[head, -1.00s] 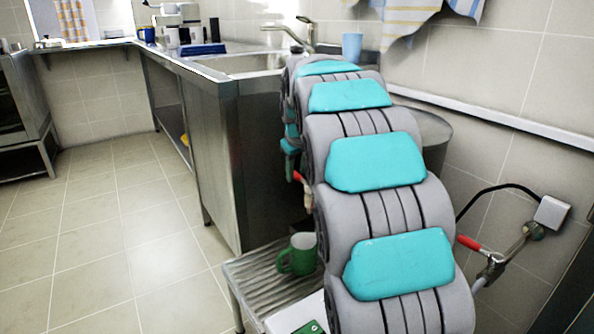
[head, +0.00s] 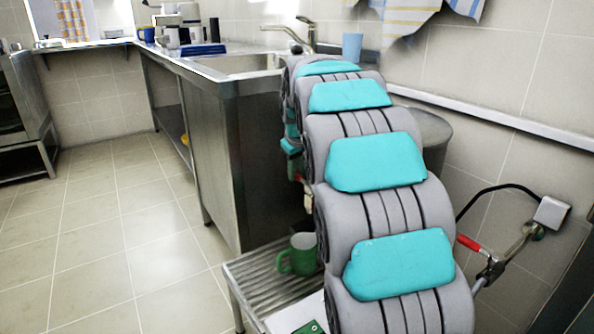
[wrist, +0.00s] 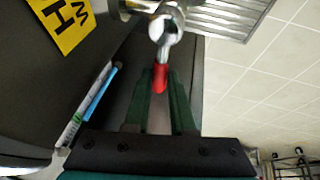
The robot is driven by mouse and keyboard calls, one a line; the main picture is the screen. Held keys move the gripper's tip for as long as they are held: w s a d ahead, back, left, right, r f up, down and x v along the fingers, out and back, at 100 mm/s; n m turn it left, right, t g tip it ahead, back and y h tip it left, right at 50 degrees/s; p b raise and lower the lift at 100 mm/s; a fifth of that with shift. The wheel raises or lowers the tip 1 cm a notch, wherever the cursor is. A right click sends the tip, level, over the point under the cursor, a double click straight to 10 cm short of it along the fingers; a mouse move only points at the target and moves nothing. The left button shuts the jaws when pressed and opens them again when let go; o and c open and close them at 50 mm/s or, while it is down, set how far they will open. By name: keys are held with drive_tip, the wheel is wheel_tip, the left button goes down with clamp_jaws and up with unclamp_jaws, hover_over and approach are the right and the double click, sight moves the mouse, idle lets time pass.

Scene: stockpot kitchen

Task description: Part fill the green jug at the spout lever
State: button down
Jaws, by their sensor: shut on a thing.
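The green jug (head: 299,256) stands upright on a ribbed metal stand (head: 247,282) in the head view, its handle to the left; my arm covers its right side. I cannot see inside it. In the wrist view, my gripper (wrist: 161,84) is shut on the red-ended lever (wrist: 160,74) of a metal spout fitting (wrist: 166,24). The jug does not show there. In the head view my arm hides the gripper and most of the spout, so I cannot tell how the spout lines up with the jug.
A dark vessel with a yellow label (wrist: 67,24) is close on the left in the wrist view. In the head view, another red-handled valve (head: 469,243) is on the right. A steel counter (head: 228,150) stands behind the stand. The floor on the left is clear.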

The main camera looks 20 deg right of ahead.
idle(0.6)
drive_tip(key=shift+s+a+n+y, duration=0.2)
drive_tip(key=shift+a+n+y, duration=0.2)
drive_tip(key=shift+n, duration=0.5)
drive_tip(key=shift+s+a+n+y, duration=0.3)
drive_tip(key=shift+n+y, duration=0.1)
drive_tip(key=shift+n, duration=0.5)
drive_tip(key=shift+s+a+n+y, duration=0.15)
drive_tip(key=shift+a+n+y, duration=0.25)
drive_tip(key=shift+n, duration=0.5)
drive_tip(key=c, duration=0.8)
unclamp_jaws()
drive_tip(key=shift+o, duration=0.2)
drive_tip(key=shift+r, duration=0.1)
drive_tip(key=v, duration=0.7)
drive_tip(key=shift+s+r+p, duration=0.2)
drive_tip(key=shift+r+p, duration=0.05)
drive_tip(key=shift+p, duration=0.2)
